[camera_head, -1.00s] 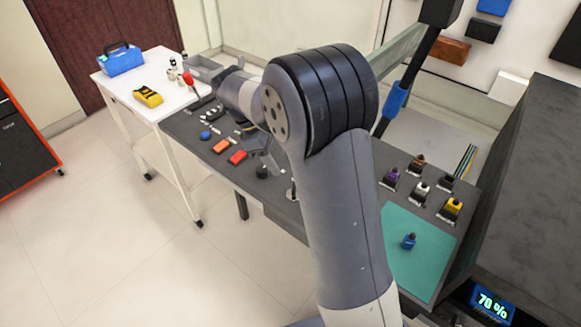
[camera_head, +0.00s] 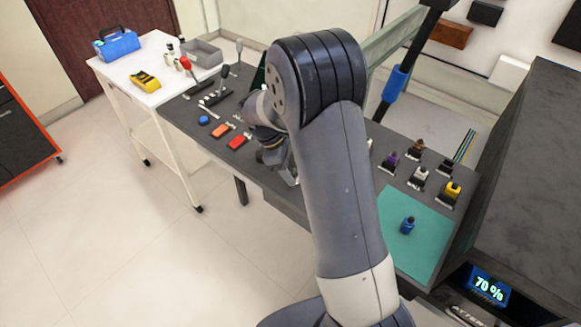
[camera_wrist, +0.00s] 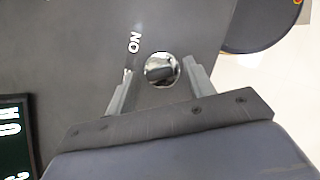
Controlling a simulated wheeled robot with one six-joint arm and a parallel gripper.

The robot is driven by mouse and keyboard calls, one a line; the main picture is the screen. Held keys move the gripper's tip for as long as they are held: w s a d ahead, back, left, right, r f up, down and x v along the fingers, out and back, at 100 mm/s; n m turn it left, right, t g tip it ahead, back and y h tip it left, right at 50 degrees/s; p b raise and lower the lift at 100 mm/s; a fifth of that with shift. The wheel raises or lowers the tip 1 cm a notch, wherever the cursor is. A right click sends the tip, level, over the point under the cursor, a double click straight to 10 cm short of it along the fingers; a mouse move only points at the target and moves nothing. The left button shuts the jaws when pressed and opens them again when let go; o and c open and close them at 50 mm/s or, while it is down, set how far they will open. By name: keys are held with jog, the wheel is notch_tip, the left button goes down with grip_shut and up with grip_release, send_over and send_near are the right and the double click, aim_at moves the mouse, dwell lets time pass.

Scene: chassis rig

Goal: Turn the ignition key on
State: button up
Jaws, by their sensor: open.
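The ignition key shows in the wrist view as a shiny, dark round knob (camera_wrist: 162,69) on the dark panel (camera_wrist: 75,45), with a white "ON" label (camera_wrist: 135,42) beside it. My gripper (camera_wrist: 158,72) is open, with one finger on each side of the knob. Whether the fingers touch it I cannot tell. In the head view my gripper (camera_head: 282,168) is low over the front edge of the dark bench, partly behind my arm. The key is hidden there.
The dark bench carries several levers (camera_head: 225,71), a red button (camera_head: 237,142), an orange button (camera_head: 221,131) and a blue one (camera_head: 203,120). Several small bottles (camera_head: 421,173) and a green mat (camera_head: 421,238) are at the right. A dark lit display (camera_wrist: 14,135) shows in the wrist view.

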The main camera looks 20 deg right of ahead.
jog(key=shift+c, duration=0.3)
jog(key=c, duration=0.9)
jog(key=shift+m, duration=0.3)
jog(key=m+g+p, duration=0.1)
jog(key=m, duration=0.1)
jog(key=m+g+y, duration=0.1)
jog(key=m, duration=0.2)
jog(key=shift+w+d+p, duration=0.15)
jog(key=shift+d+p, duration=0.05)
jog(key=shift+p, duration=0.2)
jog(key=m+y, duration=0.1)
jog(key=m, duration=0.2)
jog(key=m+y, duration=0.1)
jog(key=m, duration=0.2)
jog(key=shift+w+d+g+y+p, duration=0.1)
jog(key=shift+d+g+y+p, duration=0.05)
jog(key=shift+g+y+p, duration=0.15)
jog(key=shift+m, duration=0.3)
jog(key=o, duration=1)
jog(key=shift+c, duration=0.2)
